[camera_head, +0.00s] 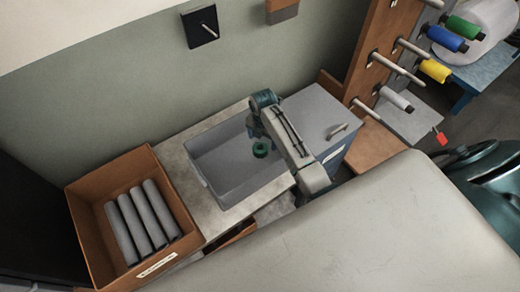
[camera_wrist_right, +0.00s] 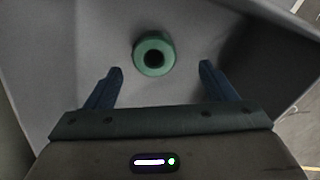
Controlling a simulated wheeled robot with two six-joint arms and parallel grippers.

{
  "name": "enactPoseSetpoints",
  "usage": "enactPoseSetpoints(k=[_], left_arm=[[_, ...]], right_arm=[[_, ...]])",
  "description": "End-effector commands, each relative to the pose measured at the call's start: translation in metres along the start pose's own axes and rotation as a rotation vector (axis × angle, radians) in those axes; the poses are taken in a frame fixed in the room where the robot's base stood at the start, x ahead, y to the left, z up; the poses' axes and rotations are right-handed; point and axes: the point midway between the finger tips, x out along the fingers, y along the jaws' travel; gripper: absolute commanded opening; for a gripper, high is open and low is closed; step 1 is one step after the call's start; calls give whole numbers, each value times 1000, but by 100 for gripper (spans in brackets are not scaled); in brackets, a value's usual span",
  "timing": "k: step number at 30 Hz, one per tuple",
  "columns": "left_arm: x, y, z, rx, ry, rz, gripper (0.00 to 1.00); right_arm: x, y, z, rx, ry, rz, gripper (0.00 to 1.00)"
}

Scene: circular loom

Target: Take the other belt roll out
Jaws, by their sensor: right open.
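One green belt roll (camera_head: 261,149) lies in the grey bin (camera_head: 205,172) on the counter. In the right wrist view the belt roll (camera_wrist_right: 154,54) is a green ring with a dark hole, beyond the fingertips and roughly midway between them. My right gripper (camera_wrist_right: 160,78) is open, with nothing between its two dark blue fingers. In the head view my right arm reaches over the bin's right side, and the right gripper (camera_head: 258,132) is above the bin close to the roll. My left gripper is not in view.
A brown box (camera_head: 88,230) with several grey rolls stands left of the bin. A grey cabinet (camera_head: 318,112) with a handle is at the right. A wooden rack (camera_head: 383,45) holds colored spools on pegs. The bin's left part is empty.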

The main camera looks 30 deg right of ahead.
Motion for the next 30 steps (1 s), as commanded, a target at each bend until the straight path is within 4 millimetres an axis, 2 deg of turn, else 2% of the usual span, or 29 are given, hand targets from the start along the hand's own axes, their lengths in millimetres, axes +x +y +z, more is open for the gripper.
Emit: enactPoseSetpoints(k=[4,8,16,25,26,30], left_arm=[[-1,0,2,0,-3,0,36],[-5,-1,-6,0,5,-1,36],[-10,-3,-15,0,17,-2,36],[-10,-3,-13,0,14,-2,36],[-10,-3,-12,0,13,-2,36],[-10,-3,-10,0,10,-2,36]], right_arm=[[11,0,-1,1,1,0,77],[21,3,-2,1,2,-1,77],[56,6,-4,1,0,-1,77],[63,7,-4,1,-2,1,77],[63,7,-4,1,-2,1,75],[63,7,-4,1,-1,1,48]])
